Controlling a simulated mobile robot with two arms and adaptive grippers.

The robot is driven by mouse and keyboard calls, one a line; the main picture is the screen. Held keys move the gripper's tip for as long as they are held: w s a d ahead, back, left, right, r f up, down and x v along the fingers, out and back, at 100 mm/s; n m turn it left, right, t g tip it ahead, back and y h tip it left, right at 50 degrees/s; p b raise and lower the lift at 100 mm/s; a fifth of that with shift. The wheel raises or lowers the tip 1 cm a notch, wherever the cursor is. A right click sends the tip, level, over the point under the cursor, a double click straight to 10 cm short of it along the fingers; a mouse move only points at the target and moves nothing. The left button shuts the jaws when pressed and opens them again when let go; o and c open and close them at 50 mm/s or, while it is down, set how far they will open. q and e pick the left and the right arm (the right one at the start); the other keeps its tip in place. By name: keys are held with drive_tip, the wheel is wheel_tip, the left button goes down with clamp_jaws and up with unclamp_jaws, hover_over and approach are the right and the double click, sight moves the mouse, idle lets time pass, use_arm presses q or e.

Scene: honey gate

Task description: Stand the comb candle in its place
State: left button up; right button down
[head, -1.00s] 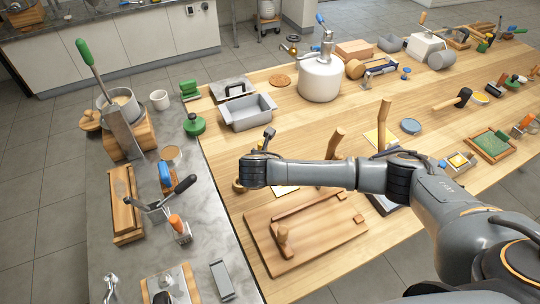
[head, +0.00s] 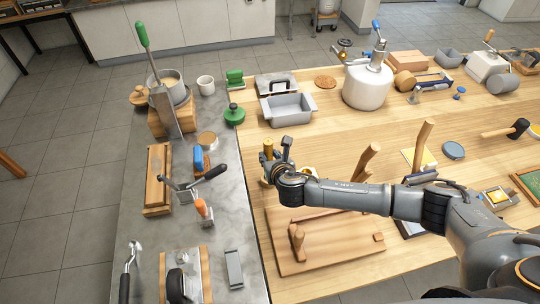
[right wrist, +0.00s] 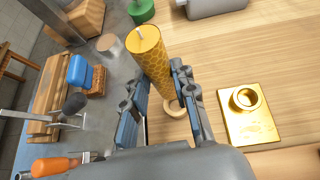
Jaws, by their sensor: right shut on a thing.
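The comb candle (right wrist: 150,55) is a golden cylinder with a honeycomb pattern and a pale wick at its top. It stands roughly upright between the fingers of my right gripper (right wrist: 165,100), which is shut on it. In the head view the candle (head: 268,150) shows beside the right gripper (head: 278,165), over the table's left part. A gold plate with a raised round socket (right wrist: 244,98) lies on the table to the right of the candle, apart from it. The candle's lower end is partly hidden by the fingers. My left gripper is not in view.
A wooden board with pegs (head: 330,255) lies in front of the gripper. The grey counter (head: 225,170) adjoins the left.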

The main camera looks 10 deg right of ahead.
drive_tip(key=shift+r, duration=0.1)
drive_tip(key=shift+f, duration=0.25)
drive_tip(key=shift+f+b, duration=1.65)
drive_tip(key=shift+f, duration=1)
drive_tip(key=shift+f, duration=0.5)
drive_tip(key=shift+f, duration=1.2)
idle(0.5)
drive_tip(key=c, duration=0.6)
unclamp_jaws()
